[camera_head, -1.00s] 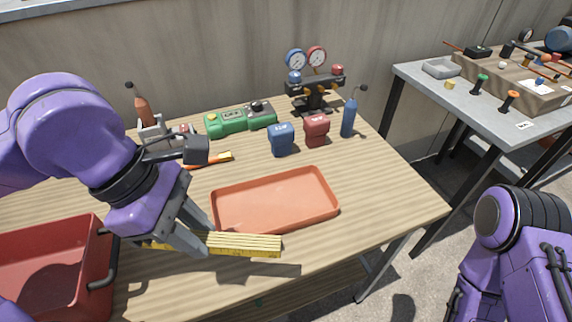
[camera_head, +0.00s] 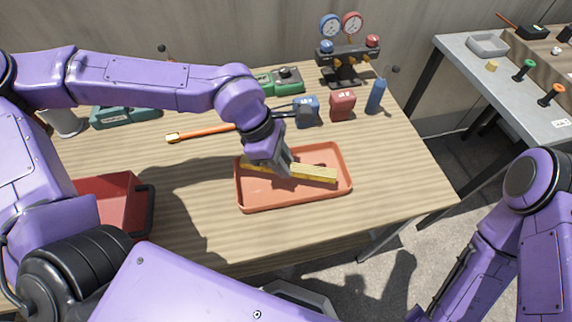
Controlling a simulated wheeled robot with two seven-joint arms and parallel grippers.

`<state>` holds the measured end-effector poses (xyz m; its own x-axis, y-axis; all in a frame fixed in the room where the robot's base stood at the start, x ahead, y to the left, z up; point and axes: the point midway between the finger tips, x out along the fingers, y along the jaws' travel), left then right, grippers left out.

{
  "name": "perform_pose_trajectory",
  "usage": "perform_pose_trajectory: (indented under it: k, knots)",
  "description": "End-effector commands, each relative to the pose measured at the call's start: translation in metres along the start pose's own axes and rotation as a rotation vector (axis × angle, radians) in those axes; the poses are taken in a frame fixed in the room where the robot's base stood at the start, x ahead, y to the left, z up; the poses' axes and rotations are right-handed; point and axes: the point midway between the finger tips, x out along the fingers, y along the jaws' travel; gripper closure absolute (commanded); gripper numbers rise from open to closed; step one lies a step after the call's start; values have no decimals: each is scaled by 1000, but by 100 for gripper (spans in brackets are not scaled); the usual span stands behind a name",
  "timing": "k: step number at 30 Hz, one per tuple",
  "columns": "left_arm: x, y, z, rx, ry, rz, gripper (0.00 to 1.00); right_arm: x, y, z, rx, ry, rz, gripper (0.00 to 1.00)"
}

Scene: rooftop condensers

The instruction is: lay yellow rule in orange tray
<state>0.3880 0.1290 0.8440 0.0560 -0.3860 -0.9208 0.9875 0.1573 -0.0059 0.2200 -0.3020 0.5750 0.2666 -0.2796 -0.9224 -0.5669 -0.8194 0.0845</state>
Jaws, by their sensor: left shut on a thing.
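The yellow rule (camera_head: 315,173) is a folded yellow bar inside the outline of the orange tray (camera_head: 270,204). It lies lengthwise, low over or on the tray floor; I cannot tell whether it touches. My left gripper (camera_head: 283,170) points down into the tray and is shut on the rule near its middle, hiding part of it. The tray is shallow, with a low rim, and sits on the wooden table. My right arm is at the right of the view, off the table, and its gripper is not visible.
A red bin (camera_head: 112,203) stands at the left. An orange-handled tool (camera_head: 205,132) lies behind the tray. Blue (camera_head: 308,112) and red (camera_head: 342,106) blocks, a blue bottle (camera_head: 376,96) and a gauge manifold (camera_head: 343,55) stand at the back. The table right of the tray is clear.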

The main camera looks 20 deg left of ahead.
Motion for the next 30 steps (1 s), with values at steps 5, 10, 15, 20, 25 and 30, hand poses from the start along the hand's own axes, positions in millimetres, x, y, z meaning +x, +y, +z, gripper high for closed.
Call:
perform_pose_trajectory:
  k: [5, 10, 15, 20, 25, 30]
  knots:
    - [25, 12, -3, 0, 2, -3, 100, 3, 0, 1, 0, 0, 0, 100]
    - [44, 12, -12, 0, 0, 0, 100, 5, -1, 2, 0, 1, 0, 100]
    - [43, 12, -12, 0, -1, 1, 100, 5, -1, 2, 0, 1, 0, 100]
    - [46, 12, -13, -1, -1, 1, 100, 5, -1, 2, 0, 1, 0, 100]
    - [46, 12, -13, -1, -1, 1, 50, 5, -1, 2, 0, 1, 0, 100]
    - [46, 12, -13, -1, 0, 1, 50, 5, -1, 2, 0, 0, 0, 100]
